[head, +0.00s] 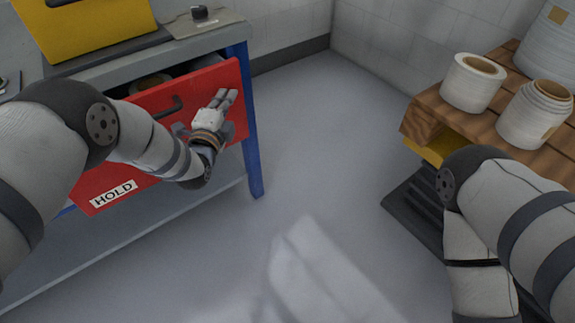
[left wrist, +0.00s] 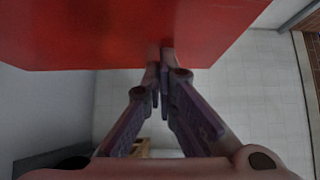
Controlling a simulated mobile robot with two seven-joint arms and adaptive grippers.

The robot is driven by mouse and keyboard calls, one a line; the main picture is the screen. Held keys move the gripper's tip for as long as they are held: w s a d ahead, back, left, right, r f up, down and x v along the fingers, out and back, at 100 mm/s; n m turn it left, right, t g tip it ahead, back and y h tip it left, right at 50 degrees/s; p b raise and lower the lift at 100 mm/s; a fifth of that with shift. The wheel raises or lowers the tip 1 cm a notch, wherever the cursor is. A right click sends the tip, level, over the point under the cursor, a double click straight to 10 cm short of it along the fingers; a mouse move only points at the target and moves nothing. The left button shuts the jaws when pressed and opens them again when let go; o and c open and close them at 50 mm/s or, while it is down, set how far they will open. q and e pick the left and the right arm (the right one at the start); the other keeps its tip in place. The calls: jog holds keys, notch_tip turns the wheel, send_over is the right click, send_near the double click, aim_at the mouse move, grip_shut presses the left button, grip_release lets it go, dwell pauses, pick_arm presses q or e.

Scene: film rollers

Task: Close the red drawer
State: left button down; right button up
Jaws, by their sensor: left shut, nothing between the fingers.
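The red drawer (head: 202,92) is in the grey and blue workbench at the left of the head view. It stands partly open, with rolls showing in the gap behind its front. Its front has a black handle and a HOLD label. My left gripper (head: 227,98) is shut and empty, in front of the right part of the drawer front. In the left wrist view the shut fingers (left wrist: 163,72) reach the lower edge of the red drawer front (left wrist: 150,35); I cannot tell whether they touch it. My right arm comes in at the right, and its gripper is out of view.
The workbench (head: 253,150) has a blue leg and a lower shelf; a yellow bin (head: 95,25) stands on top. At the right, a wooden pallet (head: 425,115) carries several white rolls (head: 473,83). The grey floor between them is clear.

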pick_arm(q)
jog(key=w+a+b, duration=0.1)
jog(key=w, duration=0.1)
jog(key=w+a+b, duration=0.1)
jog(key=w, duration=0.1)
jog(key=w+a+b, duration=0.1)
jog(key=b, duration=0.1)
jog(key=shift+w+a+f, duration=0.15)
jog(key=shift+w+a, duration=0.25)
jog(key=shift+w+a+r, duration=0.1)
jog(key=shift+a+r, duration=0.05)
jog(key=shift+r, duration=0.15)
pick_arm(e)
jog(key=shift+g, duration=0.4)
jog(key=x, duration=0.4)
jog(key=shift+s+f, duration=0.15)
jog(key=shift+f, duration=0.25)
pick_arm(q)
jog(key=shift+r, duration=0.1)
pick_arm(e)
jog(key=shift+d, duration=0.1)
